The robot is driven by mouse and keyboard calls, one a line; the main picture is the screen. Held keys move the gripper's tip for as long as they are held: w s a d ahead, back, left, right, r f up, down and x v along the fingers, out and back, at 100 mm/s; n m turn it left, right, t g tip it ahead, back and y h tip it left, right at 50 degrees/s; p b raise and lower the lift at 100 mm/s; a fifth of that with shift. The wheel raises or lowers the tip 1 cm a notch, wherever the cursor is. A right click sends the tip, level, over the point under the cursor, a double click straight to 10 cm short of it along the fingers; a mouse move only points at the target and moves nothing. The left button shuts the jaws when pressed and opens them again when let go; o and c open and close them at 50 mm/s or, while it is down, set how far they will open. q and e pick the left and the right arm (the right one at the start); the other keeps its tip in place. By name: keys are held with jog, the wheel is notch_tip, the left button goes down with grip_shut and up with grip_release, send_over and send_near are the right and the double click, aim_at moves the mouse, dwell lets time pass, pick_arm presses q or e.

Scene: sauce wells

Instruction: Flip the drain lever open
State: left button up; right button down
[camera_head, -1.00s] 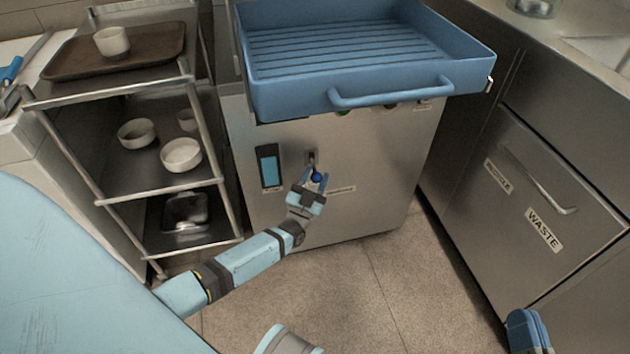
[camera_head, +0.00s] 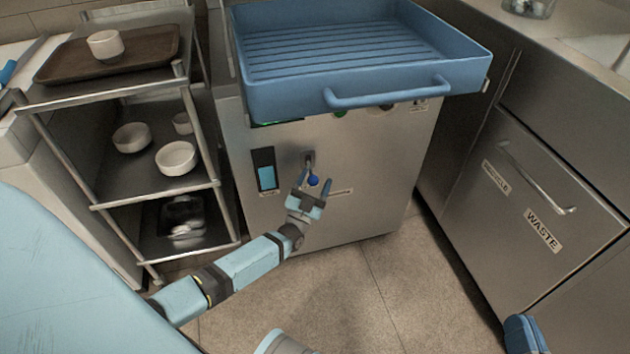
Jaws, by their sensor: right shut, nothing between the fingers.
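The drain lever (camera_head: 313,180) is a short stem with a blue ball knob. It sits on the front panel of the steel machine (camera_head: 370,170) and hangs downward from a small dark mount (camera_head: 308,158). My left gripper (camera_head: 313,184) is at the lever, with its two blue fingers spread on either side of the knob. It is open; whether a finger touches the knob I cannot tell. My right gripper (camera_head: 523,335) shows only partly at the bottom right edge, with its blue fingers together, far from the lever.
A blue ribbed tray (camera_head: 388,94) with a front handle overhangs the panel above the lever. A blue-windowed gauge (camera_head: 265,170) is left of the lever. A wire-frame cart (camera_head: 130,200) with white bowls stands left, and a waste cabinet (camera_head: 545,200) right. The floor between is clear.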

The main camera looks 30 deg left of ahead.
pick_arm(q)
jog(key=shift+a, duration=0.15)
dwell(0.3)
jog(key=shift+s+f, duration=0.1)
jog(key=shift+s, duration=0.15)
jog(key=p+v, duration=0.2)
jog(key=v, duration=1.1)
pick_arm(e)
notch_tip(320, 180, up, 3)
jog(key=shift+s+f+t, duration=0.1)
jog(key=shift+s+t, duration=0.05)
jog(key=shift+t, duration=0.55)
pick_arm(q)
jog(key=shift+s, duration=0.1)
jog(key=shift+f, duration=0.1)
